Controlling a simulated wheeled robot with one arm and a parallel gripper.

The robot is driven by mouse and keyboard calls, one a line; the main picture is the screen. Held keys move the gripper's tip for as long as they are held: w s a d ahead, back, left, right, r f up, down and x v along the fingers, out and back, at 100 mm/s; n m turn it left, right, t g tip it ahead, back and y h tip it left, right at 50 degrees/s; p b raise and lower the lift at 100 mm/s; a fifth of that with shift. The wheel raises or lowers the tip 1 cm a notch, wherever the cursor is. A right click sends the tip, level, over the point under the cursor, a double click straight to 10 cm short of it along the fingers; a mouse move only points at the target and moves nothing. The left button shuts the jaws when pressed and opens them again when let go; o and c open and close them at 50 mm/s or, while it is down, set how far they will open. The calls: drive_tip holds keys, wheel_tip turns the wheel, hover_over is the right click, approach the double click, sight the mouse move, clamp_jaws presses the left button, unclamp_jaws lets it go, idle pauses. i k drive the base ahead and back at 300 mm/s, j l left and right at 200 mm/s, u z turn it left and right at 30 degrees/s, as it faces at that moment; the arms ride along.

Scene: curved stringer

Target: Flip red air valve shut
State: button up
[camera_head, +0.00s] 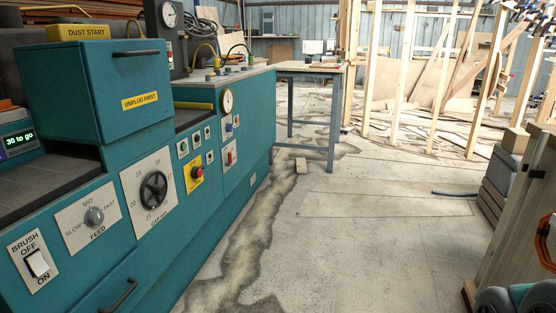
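A small upright red piece (229,158) sits on a white plate on the far end panel of the teal machine (255,115), below a round gauge (227,102). It looks like the red air valve, but it is too small to tell its handle position surely. A small blue part (229,127) with a red spot beside it sits between the gauge and this plate. A separate round red button (197,174) is on a yellow plate to the left. My gripper is not in view.
The machine's near front has a black handwheel (153,192), a feed knob (95,216), a brush switch (37,263) and a drawer handle (120,295) sticking out. A small block (301,165) lies near a table (308,68). The stained floor (345,240) is mostly clear; a wooden cabinet (515,215) stands right.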

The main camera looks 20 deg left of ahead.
sight(228, 163)
drive_tip(key=i+j, duration=0.2)
drive_tip(key=j, duration=0.15)
drive_tip(key=i+j+z, duration=0.1)
drive_tip(key=i+j, duration=0.25)
drive_tip(key=j, duration=0.3)
drive_tip(key=i+j+z, duration=0.15)
drive_tip(key=j, duration=0.2)
drive_tip(key=i+j, duration=0.25)
drive_tip(key=j, duration=0.15)
drive_tip(key=i+j+z, duration=0.1)
drive_tip(key=j, duration=0.25)
drive_tip(key=i+j, duration=0.2)
drive_tip(key=j, duration=0.2)
drive_tip(key=i+j+z, duration=0.1)
drive_tip(key=j, duration=0.25)
drive_tip(key=i, duration=0.05)
